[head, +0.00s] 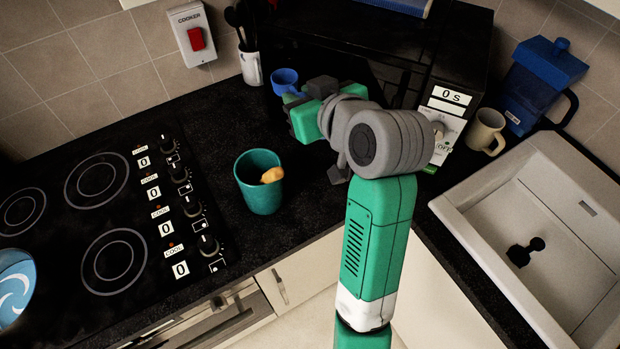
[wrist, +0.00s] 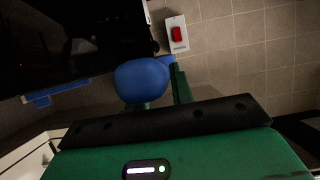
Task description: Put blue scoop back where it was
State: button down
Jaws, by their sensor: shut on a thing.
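The blue scoop (head: 284,77) is at the end of my gripper (head: 297,97) in the head view, above the back of the counter and in front of the black microwave. In the wrist view the rounded blue scoop (wrist: 142,80) fills the space ahead of my gripper (wrist: 162,95). The green fingers are shut on it, with its grip partly hidden. I cannot tell whether the scoop touches the counter.
A white holder with black utensils (head: 251,68) stands just left of the scoop. A green pot (head: 260,195) with an orange-tipped thing inside stands nearer. The hob (head: 70,210) is left; a beige mug (head: 485,130), blue jug (head: 535,90) and sink (head: 470,200) are right.

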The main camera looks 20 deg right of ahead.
aim_at(306, 195)
notch_tip(306, 195, down, 28)
jog(key=shift+r+b, duration=0.1)
jog(key=shift+b, duration=0.25)
jog(key=shift+f, duration=0.2)
jog(key=c, duration=1.2)
grip_release()
jog(key=shift+r, duration=0.15)
jog(key=shift+s+r, duration=0.2)
jog(key=v, duration=1.1)
jog(key=shift+s, duration=0.3)
jog(key=shift+o, duration=0.4)
jog(key=shift+d+r, duration=0.1)
